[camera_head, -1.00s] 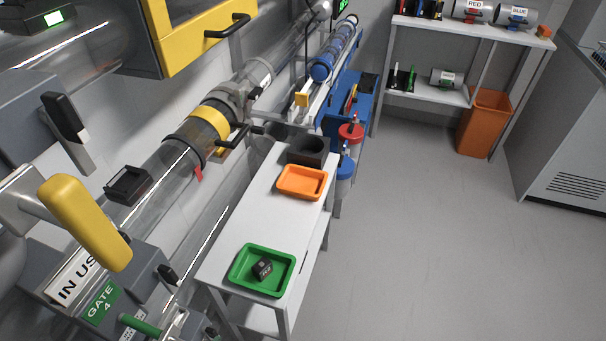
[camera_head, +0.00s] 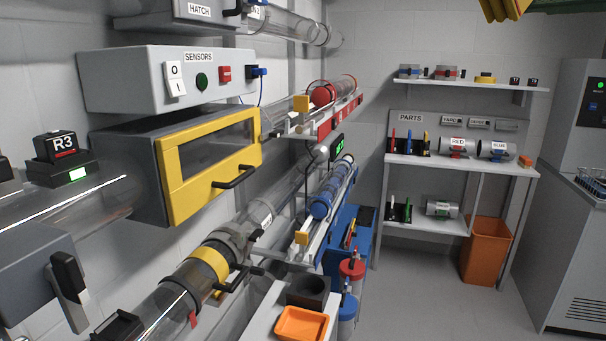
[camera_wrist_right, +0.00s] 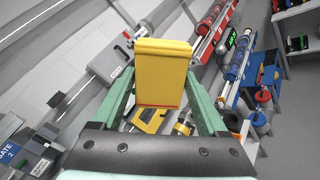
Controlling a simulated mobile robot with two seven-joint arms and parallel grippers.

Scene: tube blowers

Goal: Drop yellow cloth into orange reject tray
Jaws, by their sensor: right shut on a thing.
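A yellow folded-looking piece, the yellow cloth (camera_wrist_right: 162,70), is between the green fingers of my right gripper (camera_wrist_right: 161,88) in the right wrist view. The gripper is shut on it. The cloth also shows at the top right edge of the head view (camera_head: 503,9), raised high, with a bit of green finger beside it. The cloth is well apart from the tray, up and to the right in the picture. My left gripper is not in view.
A dark block with a round hole (camera_head: 308,291) stands behind the tray on the white table. Clear tubes and a yellow-framed hatch (camera_head: 212,168) line the left wall. An orange bin (camera_head: 486,252) stands under the parts shelf (camera_head: 460,166). Open floor lies right of the table.

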